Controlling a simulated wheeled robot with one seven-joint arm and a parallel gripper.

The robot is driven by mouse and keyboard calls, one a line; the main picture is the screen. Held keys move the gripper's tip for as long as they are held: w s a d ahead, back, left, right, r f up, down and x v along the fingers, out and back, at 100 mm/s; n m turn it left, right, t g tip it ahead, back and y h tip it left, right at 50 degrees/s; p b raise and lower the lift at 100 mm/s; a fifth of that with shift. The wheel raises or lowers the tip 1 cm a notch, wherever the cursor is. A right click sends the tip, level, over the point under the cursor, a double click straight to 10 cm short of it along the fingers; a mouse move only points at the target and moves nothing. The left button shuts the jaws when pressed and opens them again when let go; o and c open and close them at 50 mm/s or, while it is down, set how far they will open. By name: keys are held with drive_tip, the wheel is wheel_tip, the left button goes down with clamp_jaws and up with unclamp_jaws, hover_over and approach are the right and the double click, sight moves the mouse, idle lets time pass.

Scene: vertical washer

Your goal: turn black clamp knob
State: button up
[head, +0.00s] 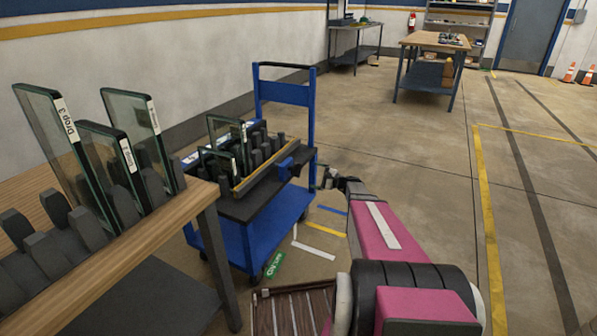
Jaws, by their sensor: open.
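The blue cart (250,245) stands left of the middle in the head view, with a black top that holds a rack of dark upright pads (262,150) and glass panes. A small blue bracket with a dark part (287,168) sits on the cart's right side. This dark part may be the black clamp knob, but it is too small to be sure. My gripper (323,178) is at the end of my pink arm, just right of the cart's right edge. It looks apart from the bracket and is open, with nothing seen between its fingers.
A wooden table (190,225) with tall glass panes (139,130) in dark holders fills the left. The cart's blue upright handle (311,105) rises behind the rack. Floor to the right is clear. A workbench (435,40) and orange cones (569,72) are far back.

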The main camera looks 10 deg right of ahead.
sight(299, 170)
drive_tip(key=x, duration=0.9)
drive_tip(key=shift+w+a, duration=0.1)
drive_tip(key=c, duration=0.9)
